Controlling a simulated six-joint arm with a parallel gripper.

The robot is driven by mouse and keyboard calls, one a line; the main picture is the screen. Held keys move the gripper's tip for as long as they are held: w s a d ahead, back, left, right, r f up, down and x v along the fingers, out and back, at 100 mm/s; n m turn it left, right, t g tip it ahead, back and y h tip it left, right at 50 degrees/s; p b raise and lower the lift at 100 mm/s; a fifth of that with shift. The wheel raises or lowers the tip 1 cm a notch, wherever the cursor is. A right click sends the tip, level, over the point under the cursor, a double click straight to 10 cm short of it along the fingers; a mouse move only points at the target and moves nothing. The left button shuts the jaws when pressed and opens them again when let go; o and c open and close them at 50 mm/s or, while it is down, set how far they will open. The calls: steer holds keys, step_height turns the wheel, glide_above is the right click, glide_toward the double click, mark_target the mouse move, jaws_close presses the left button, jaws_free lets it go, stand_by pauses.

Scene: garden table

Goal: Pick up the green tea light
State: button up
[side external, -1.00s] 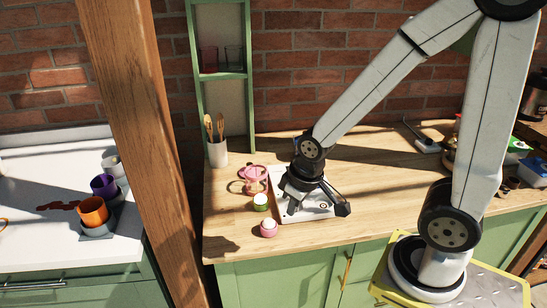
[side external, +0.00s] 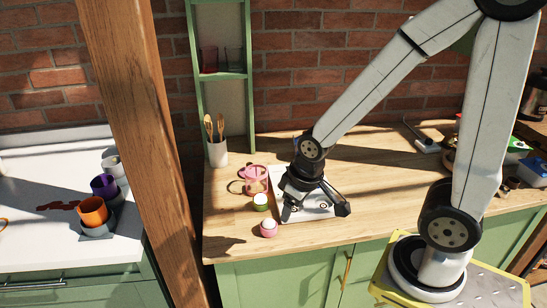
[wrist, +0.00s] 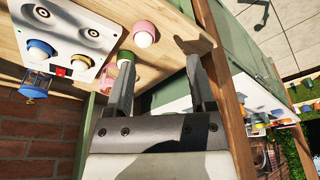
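The green tea light (side external: 261,200), a small green cup with a white top, stands on the wooden counter left of my gripper (side external: 300,211). It also shows in the wrist view (wrist: 125,57), just beyond the tip of the left finger, which hides part of it. A pink tea light (side external: 268,229) with a white top stands close in front of it. My gripper (wrist: 159,78) is open, fingers wide apart, with nothing between them. It hangs low over a white panel, beside the green tea light and apart from it in the side view.
A pink see-through mug (side external: 256,180) stands right behind the green tea light. The white panel (side external: 319,211) lies under my gripper, with round dials in the wrist view. A utensil pot (side external: 217,154) stands at the back. The counter's front left is clear.

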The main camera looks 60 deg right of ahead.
steer(key=shift+o, duration=1.4)
steer(key=n+g, duration=0.2)
steer(key=n, duration=1.1)
glide_above(261, 203)
steer(key=f, duration=0.7)
steer(key=shift+w+d, duration=0.2)
steer(key=shift+w+d+f+n+g, duration=0.3)
steer(key=shift+w+d+n, duration=0.05)
steer(key=shift+n, duration=0.15)
steer(key=shift+f, duration=0.1)
